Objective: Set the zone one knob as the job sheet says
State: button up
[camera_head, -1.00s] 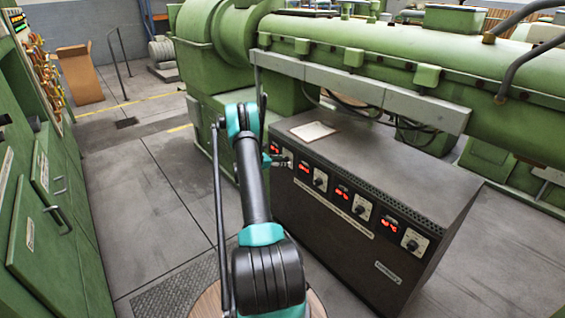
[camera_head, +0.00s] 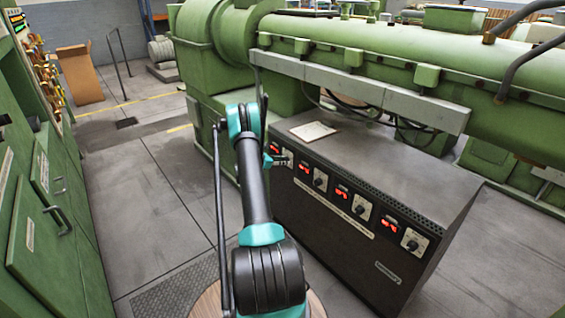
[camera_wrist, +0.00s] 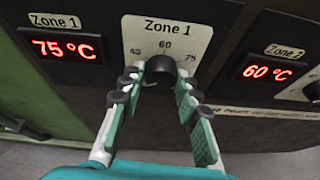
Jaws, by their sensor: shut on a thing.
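The zone one knob (camera_wrist: 159,67) is a dark round knob on a pale plate (camera_wrist: 186,33) marked "Zone 1", with 60 at the top and 75 at the right; the left number is hard to read. My gripper (camera_wrist: 158,80) has its two fingertips on either side of the knob and is shut on it. The knob's pointer cannot be made out. The Zone 1 display (camera_wrist: 62,47) reads 75 °C in red. In the head view my gripper (camera_head: 281,161) is at the left end of the control cabinet. A pale sheet (camera_head: 313,131) lies on top, its text unreadable.
The dark cabinet (camera_head: 340,235) carries several more knobs and red displays to the right. The Zone 2 display (camera_wrist: 268,71) reads 60 °C. The green extruder (camera_head: 380,58) runs behind and above. Green cabinets (camera_head: 45,215) stand at the left, with open floor (camera_head: 165,205) between.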

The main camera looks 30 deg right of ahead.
jog(key=m+t, duration=0.1)
jog(key=m, duration=0.1)
jog(key=m+t, duration=0.2)
jog(key=m, duration=0.1)
jog(key=m+t, duration=0.2)
jog(key=m, duration=0.1)
jog(key=shift+s+f+h, duration=0.1)
jog(key=shift+s+h, duration=0.15)
jog(key=shift+h, duration=0.05)
dwell(0.4)
dwell(0.3)
jog(key=o, duration=1.2)
jog(key=shift+c, duration=0.2)
